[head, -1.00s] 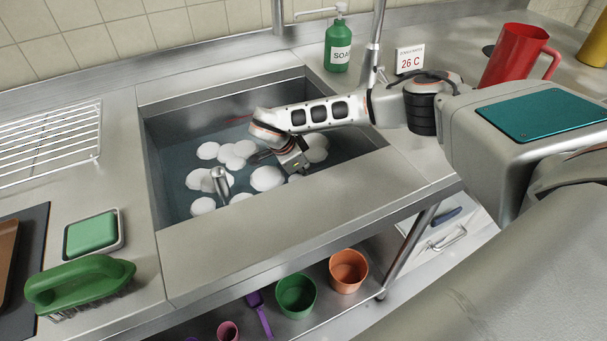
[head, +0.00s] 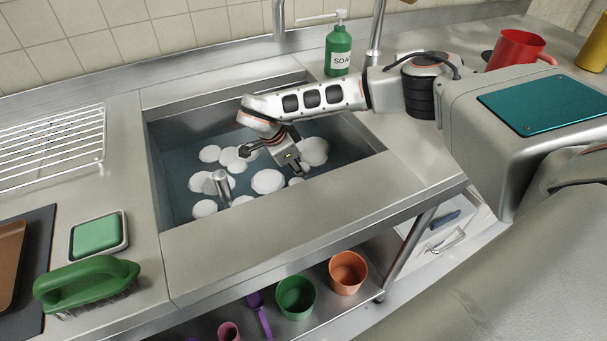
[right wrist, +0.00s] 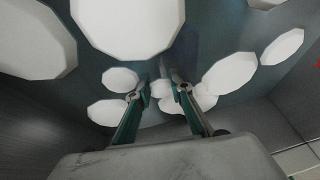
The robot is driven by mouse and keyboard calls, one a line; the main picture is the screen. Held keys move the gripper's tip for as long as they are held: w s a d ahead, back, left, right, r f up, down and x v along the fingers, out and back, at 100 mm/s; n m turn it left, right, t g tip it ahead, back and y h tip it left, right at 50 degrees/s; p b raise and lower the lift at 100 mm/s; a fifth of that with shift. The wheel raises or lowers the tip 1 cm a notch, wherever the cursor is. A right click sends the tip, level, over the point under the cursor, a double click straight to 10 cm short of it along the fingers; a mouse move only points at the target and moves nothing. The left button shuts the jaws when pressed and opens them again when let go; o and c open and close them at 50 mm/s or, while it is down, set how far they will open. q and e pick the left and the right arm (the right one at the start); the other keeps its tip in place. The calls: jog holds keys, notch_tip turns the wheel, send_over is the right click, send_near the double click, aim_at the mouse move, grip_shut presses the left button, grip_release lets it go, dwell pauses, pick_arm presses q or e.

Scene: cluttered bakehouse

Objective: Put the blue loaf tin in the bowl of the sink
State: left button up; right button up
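The sink bowl (head: 163,165) is sunk into the steel counter and holds water with several white foam patches (head: 268,181). My right gripper (head: 280,152) is down over the bowl, among the foam patches as seen from the head. In the right wrist view its two fingers (right wrist: 161,90) stand apart with nothing clear between them. A dark bluish patch (right wrist: 185,48) shows between the foam beyond the fingertips; I cannot tell whether it is a thing under water or a reflection. I cannot make out the blue loaf tin in either view. My left gripper is out of view.
A green brush (head: 85,287), a green sponge on a dish (head: 97,233) and a wire rack (head: 55,150) lie left. A red jug (head: 518,48) stands right.

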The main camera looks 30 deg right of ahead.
jog(key=v, duration=0.6)
jog(key=shift+p, duration=0.35)
